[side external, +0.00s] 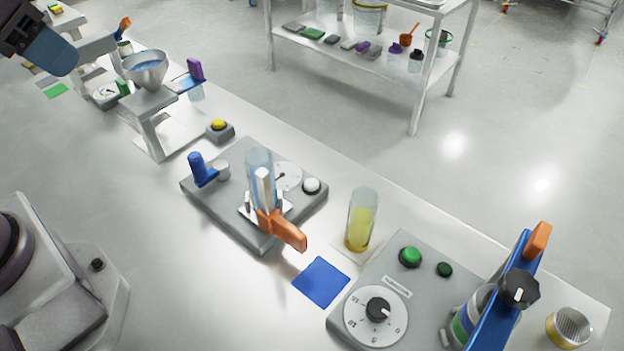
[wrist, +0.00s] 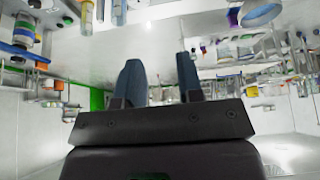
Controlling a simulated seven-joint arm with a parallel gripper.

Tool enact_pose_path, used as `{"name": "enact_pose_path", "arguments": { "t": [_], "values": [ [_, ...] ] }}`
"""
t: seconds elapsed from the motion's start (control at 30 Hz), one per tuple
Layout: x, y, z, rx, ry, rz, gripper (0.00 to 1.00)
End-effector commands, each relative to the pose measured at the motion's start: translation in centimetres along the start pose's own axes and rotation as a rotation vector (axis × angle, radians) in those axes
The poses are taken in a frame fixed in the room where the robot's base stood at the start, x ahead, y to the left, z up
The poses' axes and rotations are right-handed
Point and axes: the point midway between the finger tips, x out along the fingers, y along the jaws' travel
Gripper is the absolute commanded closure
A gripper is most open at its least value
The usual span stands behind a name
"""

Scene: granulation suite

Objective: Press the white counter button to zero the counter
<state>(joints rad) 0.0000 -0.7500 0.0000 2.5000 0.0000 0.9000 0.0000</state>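The white button (side external: 312,185) sits on the right corner of a grey tapping station (side external: 227,209) on the bench in the side external view. Next to it is a white dial (side external: 287,176), and a clear cylinder (side external: 259,163) stands beside that dial. An orange lever (side external: 283,230) and a blue handle (side external: 200,168) are on the same base. My gripper (side external: 62,62) is high at the top left, far from the button. In the wrist view my gripper (wrist: 159,78) has its two blue fingers apart with nothing between them. I cannot make out the button in the wrist view.
A yellow button box (side external: 219,130) and a funnel stand (side external: 150,100) are left of the station. A cylinder of yellow liquid (side external: 360,222), a blue pad (side external: 321,283) and a grey control panel (side external: 397,300) are to its right. A shelf (side external: 380,62) stands behind.

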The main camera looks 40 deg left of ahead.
Motion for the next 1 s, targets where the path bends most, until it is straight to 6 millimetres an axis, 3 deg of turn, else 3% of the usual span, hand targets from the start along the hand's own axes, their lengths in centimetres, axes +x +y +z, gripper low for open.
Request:
{"name": "enact_pose_path", "arguments": {
  "t": [0.03,0.13,1.0],
  "values": [
    [0.0,0.0,0.0,0.0,0.0,0.0,0.77],
    [0.0,0.0,0.0,0.0,0.0,0.0,1.0],
    [0.0,0.0,0.0,0.0,0.0,0.0,1.0]
  ]
}}
